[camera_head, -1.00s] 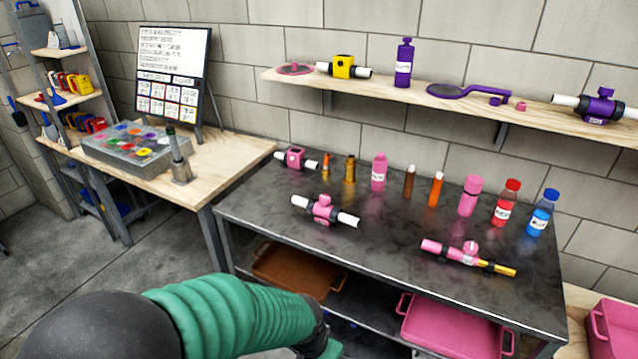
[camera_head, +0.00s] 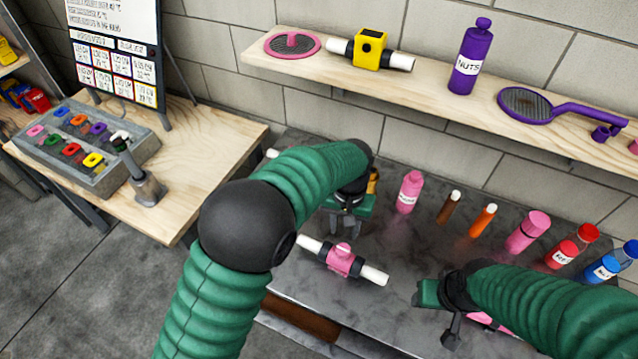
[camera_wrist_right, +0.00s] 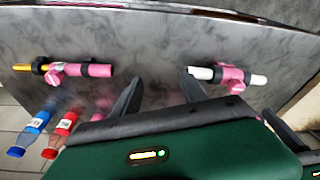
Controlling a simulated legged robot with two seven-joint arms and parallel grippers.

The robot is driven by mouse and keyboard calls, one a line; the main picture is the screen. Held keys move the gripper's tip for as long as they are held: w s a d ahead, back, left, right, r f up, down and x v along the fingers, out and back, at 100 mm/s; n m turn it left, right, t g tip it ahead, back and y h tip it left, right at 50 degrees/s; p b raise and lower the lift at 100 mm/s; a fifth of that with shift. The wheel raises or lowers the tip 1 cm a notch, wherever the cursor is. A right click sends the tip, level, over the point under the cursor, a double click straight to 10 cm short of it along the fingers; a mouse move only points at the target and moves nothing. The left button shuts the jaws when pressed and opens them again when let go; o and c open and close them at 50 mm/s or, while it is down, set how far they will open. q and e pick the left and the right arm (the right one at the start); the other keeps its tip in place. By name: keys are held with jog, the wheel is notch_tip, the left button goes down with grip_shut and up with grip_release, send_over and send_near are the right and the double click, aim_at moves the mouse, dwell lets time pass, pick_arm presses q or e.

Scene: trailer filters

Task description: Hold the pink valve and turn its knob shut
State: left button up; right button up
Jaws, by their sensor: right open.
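The pink valve (camera_head: 341,260), with white pipe ends, black collars and a pink knob on top, lies on the dark metal table. It also shows in the right wrist view (camera_wrist_right: 232,78). My left gripper (camera_head: 346,228) hangs just behind the valve, fingers down, open and apart from it. My right gripper (camera_head: 438,318) is to the valve's right, near the table's front; its open fingers (camera_wrist_right: 158,92) hold nothing in the right wrist view. A second pink fitting with a yellow end (camera_wrist_right: 62,72) is mostly hidden by my right arm in the head view.
A wall shelf (camera_head: 430,85) above holds a yellow valve (camera_head: 369,49) and purple items. A wooden table (camera_head: 205,150) with a grey bin is at left.

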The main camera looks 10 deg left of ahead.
jog(key=shift+w+a+r, duration=0.1)
jog(key=shift+w+a, duration=0.1)
jog(key=shift+a, duration=0.05)
jog(key=n+t+y, duration=0.2)
jog(key=n+y, duration=0.1)
jog(key=n, duration=1.2)
send_near(373, 273)
jog(key=shift+m, duration=0.3)
jog(key=x, duration=1.1)
jog(key=shift+w+a+f, duration=0.15)
jog(key=shift+f, duration=0.3)
pick_arm(q)
jog(key=shift+s+d+r, duration=0.2)
jog(key=shift+r, duration=0.15)
